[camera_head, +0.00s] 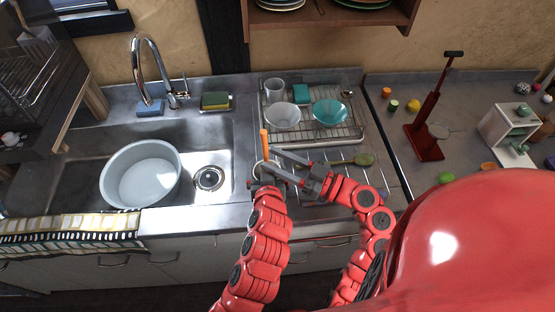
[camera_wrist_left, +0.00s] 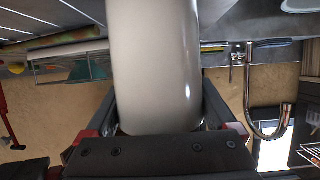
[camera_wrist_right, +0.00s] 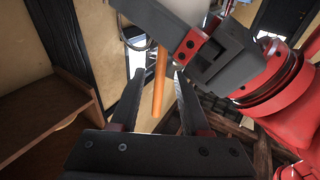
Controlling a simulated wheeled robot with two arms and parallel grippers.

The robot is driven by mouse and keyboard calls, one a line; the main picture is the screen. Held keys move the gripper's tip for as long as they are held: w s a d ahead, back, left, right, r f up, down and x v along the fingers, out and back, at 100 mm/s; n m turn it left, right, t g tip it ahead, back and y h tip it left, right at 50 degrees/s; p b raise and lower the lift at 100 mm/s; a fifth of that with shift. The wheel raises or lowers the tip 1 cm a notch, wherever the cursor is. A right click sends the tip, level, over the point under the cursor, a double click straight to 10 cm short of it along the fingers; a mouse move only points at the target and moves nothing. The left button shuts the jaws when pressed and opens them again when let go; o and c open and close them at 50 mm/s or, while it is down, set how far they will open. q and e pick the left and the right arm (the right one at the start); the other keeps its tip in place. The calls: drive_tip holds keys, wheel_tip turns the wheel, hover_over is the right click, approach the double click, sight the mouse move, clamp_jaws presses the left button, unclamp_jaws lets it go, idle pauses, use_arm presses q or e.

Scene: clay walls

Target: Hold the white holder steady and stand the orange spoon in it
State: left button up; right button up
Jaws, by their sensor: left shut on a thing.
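The white holder (camera_wrist_left: 155,70) fills the middle of the left wrist view, between the fingers of my left gripper (camera_wrist_left: 160,115), which is shut on it. In the head view the holder is mostly hidden by the grippers. The orange spoon (camera_head: 264,142) stands nearly upright there, its handle rising above the grippers. In the right wrist view the spoon's handle (camera_wrist_right: 160,85) meets the white holder (camera_wrist_right: 183,9); its lower end is hidden. My right gripper (camera_wrist_right: 158,80) is open, its fingers on either side of the handle with gaps showing.
A sink with a pale basin (camera_head: 142,174) lies left. A dish rack (camera_head: 341,132) with bowls (camera_head: 283,117) and a cup is behind the grippers. A green-headed utensil (camera_head: 364,159) lies right of them. A red stand (camera_head: 427,130) and small objects occupy the right counter.

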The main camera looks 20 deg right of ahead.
drive_tip(key=v, duration=1.2)
drive_tip(key=shift+s, duration=0.1)
idle(0.5)
use_arm(q)
drive_tip(key=o, duration=1.5)
